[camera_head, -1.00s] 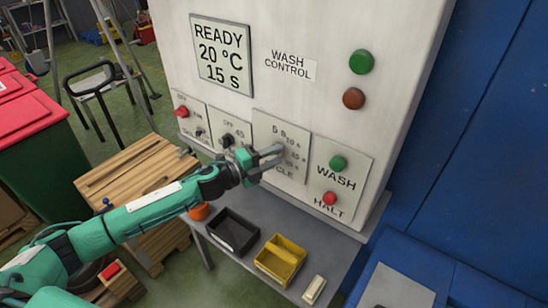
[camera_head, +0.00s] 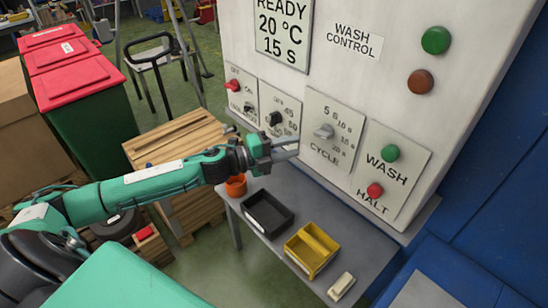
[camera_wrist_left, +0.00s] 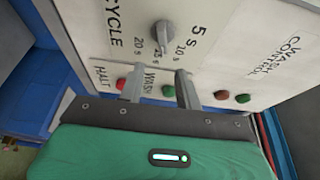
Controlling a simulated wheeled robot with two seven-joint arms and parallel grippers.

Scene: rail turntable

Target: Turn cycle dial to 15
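The cycle dial (camera_head: 324,131) is a grey knob on a white plate with marks from 5 s to 20 s. In the left wrist view the dial (camera_wrist_left: 162,35) has its narrow end toward the 15 s mark, which it partly covers. The display (camera_head: 282,30) reads READY, 20 °C, 15 S. My left gripper (camera_head: 291,147) is to the left of and below the dial, apart from it. In the left wrist view my left gripper (camera_wrist_left: 157,86) has its fingers spread with nothing between them. My right gripper is out of view.
Two other dials (camera_head: 274,119) sit left of the cycle plate. The green WASH button (camera_head: 390,153) and red HALT button (camera_head: 375,190) are on its right. A grey shelf below holds a black bin (camera_head: 267,213), a yellow bin (camera_head: 311,251) and an orange cup (camera_head: 236,186).

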